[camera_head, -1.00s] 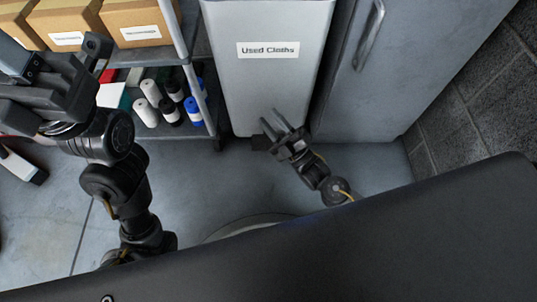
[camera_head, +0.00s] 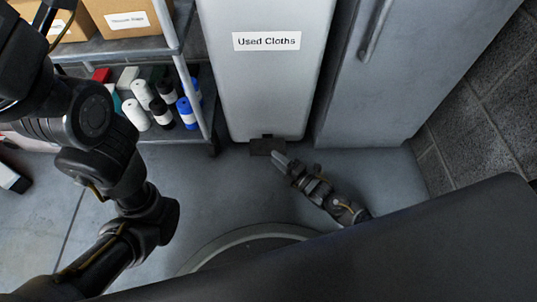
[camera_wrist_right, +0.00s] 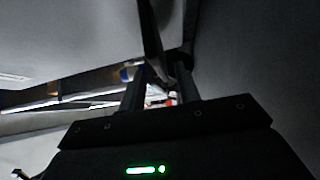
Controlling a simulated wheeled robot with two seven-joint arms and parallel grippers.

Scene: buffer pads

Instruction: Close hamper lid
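The hamper (camera_head: 265,95) is a tall light-grey bin labelled "Used Cloths", standing upright at the top middle of the head view. Its top and lid are outside that view. A small dark pedal-like piece (camera_head: 267,145) sits at its base. My right gripper (camera_head: 280,159) is low in front of the base, its tips close to the dark piece; I cannot tell if they touch. In the right wrist view its two fingers (camera_wrist_right: 159,85) stand apart with a gap between them, and a dark upright piece shows beyond. My left arm fills the left side; its gripper is out of frame.
A shelf (camera_head: 185,55) with boxes (camera_head: 128,18) and several bottles stands left of the hamper. A grey cabinet (camera_head: 400,70) stands close on its right, then a block wall (camera_head: 480,100).

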